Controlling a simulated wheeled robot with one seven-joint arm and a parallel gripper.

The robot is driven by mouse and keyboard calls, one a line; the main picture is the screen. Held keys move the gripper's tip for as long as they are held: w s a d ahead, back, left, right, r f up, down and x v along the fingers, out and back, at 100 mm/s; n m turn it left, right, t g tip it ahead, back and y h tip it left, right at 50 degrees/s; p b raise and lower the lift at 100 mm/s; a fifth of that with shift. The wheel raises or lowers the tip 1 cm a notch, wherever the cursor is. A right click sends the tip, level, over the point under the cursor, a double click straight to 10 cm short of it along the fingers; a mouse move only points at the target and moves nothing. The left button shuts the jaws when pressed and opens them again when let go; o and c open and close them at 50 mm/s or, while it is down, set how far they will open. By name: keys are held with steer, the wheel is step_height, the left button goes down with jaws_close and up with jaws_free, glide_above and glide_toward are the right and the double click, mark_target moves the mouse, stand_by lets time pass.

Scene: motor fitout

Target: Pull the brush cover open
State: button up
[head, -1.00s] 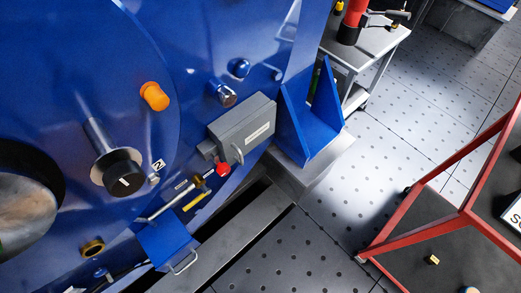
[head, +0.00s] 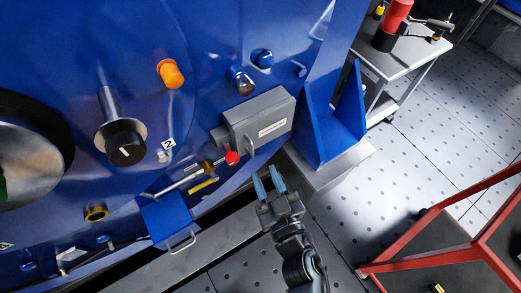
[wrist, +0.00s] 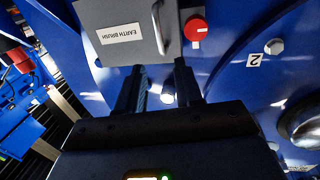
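The grey brush cover (head: 258,118) is a box on the blue motor housing, with a pale label and a small handle (head: 249,146) on its lower front. In the wrist view the cover (wrist: 118,12) fills the top, its label reads EARTH BRUSH upside down, and the metal handle (wrist: 159,28) stands out from it. My gripper (head: 269,180) is open and empty, below and slightly right of the handle in the head view. In the wrist view my gripper (wrist: 158,82) has its fingers apart, with the handle beyond the gap. I see no contact.
A red knob (head: 232,157) sits just left of the cover and also shows in the wrist view (wrist: 195,28). A blue flap with a handle (head: 168,222) hangs lower left. A blue bracket (head: 330,125) stands right. A red-framed cart (head: 440,255) occupies the lower right; perforated floor between is clear.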

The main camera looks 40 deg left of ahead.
steer(key=b+x, duration=0.1)
steer(key=x, duration=0.7)
steer(key=shift+b, duration=0.3)
jaws_close()
stand_by(0.3)
